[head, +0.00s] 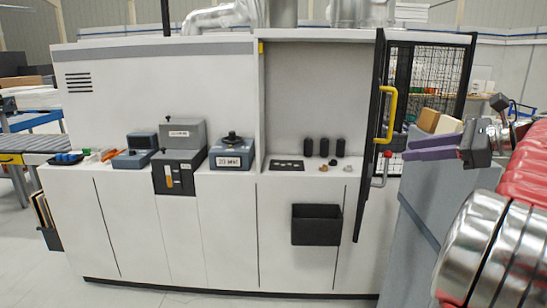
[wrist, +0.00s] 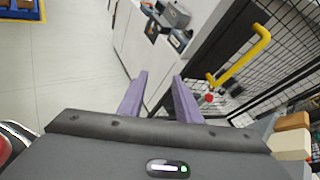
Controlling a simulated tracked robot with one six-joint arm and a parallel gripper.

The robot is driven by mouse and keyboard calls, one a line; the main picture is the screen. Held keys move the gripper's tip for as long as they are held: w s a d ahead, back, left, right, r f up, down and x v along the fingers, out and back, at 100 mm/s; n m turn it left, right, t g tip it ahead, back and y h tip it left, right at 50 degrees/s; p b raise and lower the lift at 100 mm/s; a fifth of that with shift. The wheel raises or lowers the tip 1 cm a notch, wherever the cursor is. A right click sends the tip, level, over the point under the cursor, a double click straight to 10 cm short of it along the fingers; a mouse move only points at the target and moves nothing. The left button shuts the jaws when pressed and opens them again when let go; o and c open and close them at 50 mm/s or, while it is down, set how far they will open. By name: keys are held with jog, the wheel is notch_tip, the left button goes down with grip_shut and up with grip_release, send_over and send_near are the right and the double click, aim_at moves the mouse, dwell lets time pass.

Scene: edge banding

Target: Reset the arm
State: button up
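My gripper (head: 404,150) has two purple fingers and reaches in from the right in the head view, pointing left, just right of the yellow door handle (head: 389,112). In the wrist view my gripper (wrist: 160,77) shows its fingers apart with nothing between them. The yellow handle also shows in the wrist view (wrist: 243,57), beyond and to the right of the fingers. I cannot tell the exact gap between gripper and handle. My arm, with a silver joint and red cover, fills the right of the head view.
A white machine (head: 130,225) carries grey boxes (head: 180,140) and several black cylinders (head: 323,147). A black bin (head: 317,225) hangs on its front. A black-framed mesh door (head: 375,130) stands open near my gripper. Grey floor (wrist: 60,70) lies clear at left in the wrist view.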

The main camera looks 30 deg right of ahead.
jog(key=w+a+f+n+g, duration=0.2)
jog(key=w+a+f+n, duration=0.2)
jog(key=a, duration=0.5)
jog(key=w+a+f+n+g, duration=0.2)
jog(key=w+a+f+n, duration=0.1)
jog(key=a, duration=0.6)
jog(key=w+a+f+n+g, duration=0.2)
jog(key=w+a+f+n, duration=0.2)
jog(key=a, duration=0.5)
jog(key=s+a+f+n+g+h, duration=0.1)
jog(key=s+a+f+n, duration=0.5)
jog(key=a+f+n, duration=0.2)
jog(key=s+a+f+n+h, duration=0.1)
jog(key=s+a+f+n, duration=0.5)
jog(key=a+n, duration=0.5)
jog(key=shift+s+a+f+g+h, duration=0.15)
jog(key=shift+a+f+g+h, duration=0.25)
jog(key=shift+a+f, duration=0.6)
jog(key=shift+a+r, duration=0.15)
jog(key=shift+a, duration=0.05)
jog(key=shift+a, duration=0.3)
